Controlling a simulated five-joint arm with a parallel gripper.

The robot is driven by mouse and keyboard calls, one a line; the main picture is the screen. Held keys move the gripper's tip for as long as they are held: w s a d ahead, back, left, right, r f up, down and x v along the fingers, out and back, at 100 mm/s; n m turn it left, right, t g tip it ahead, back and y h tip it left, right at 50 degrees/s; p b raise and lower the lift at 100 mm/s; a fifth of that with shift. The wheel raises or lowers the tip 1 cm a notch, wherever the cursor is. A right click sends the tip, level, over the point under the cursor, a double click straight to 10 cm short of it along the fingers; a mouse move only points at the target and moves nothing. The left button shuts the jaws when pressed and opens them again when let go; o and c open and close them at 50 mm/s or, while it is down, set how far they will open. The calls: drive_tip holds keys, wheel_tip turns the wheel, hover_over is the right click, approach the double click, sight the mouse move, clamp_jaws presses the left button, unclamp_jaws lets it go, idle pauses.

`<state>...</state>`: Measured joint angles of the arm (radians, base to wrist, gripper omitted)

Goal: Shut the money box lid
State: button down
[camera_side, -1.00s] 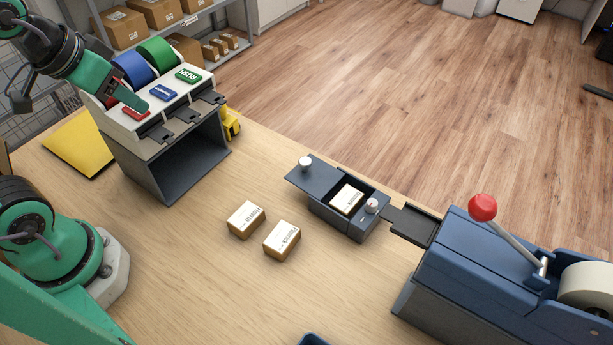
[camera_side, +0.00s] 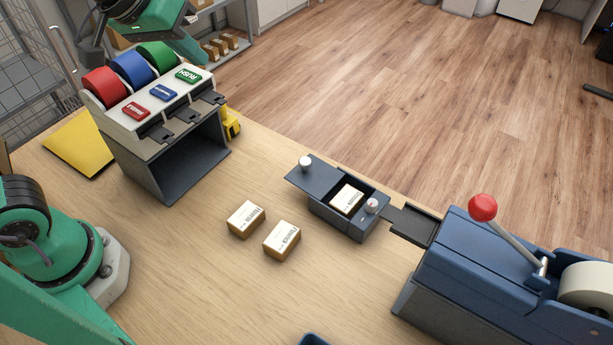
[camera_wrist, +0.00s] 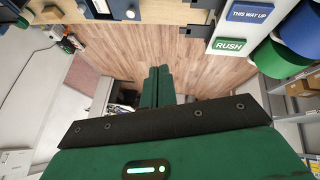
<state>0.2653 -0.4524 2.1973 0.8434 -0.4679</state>
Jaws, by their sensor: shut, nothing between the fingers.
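The money box (camera_side: 346,224) is a small dark blue-grey box on the counter, right of the middle in the side view. Its flat lid (camera_side: 322,175) is slid off toward the back left, so the box stands open; a white knob (camera_side: 305,163) is on the lid. A small labelled parcel (camera_side: 347,199) sits in the opening. A second pale knob (camera_side: 372,205) is at the box's right end. My gripper (camera_side: 196,54) is above and behind the label dispenser, well away from the box. Its green fingers (camera_wrist: 155,78) are together and empty in the wrist view.
Two small parcels (camera_side: 246,219) lie left of the money box. A label dispenser (camera_side: 170,150) with coloured rolls stands at the left. A blue tape machine (camera_side: 490,265) with a red-knobbed lever stands at the right.

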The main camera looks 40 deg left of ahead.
drive_tip(key=w+d+n+h, duration=0.1)
drive_tip(key=w+d, duration=0.3)
drive_tip(key=d, duration=0.3)
wheel_tip(320, 180, down, 15)
drive_tip(key=shift+s+f, duration=0.15)
drive_tip(key=shift+f, duration=0.05)
drive_tip(key=shift+d+x, duration=0.1)
drive_tip(key=shift+x, duration=2.4)
drive_tip(key=shift+d+x, duration=0.15)
drive_tip(key=shift+x, duration=2.35)
drive_tip(key=h, duration=0.1)
approach(332, 184)
drive_tip(key=x, duration=0.4)
drive_tip(key=shift+g, duration=0.3)
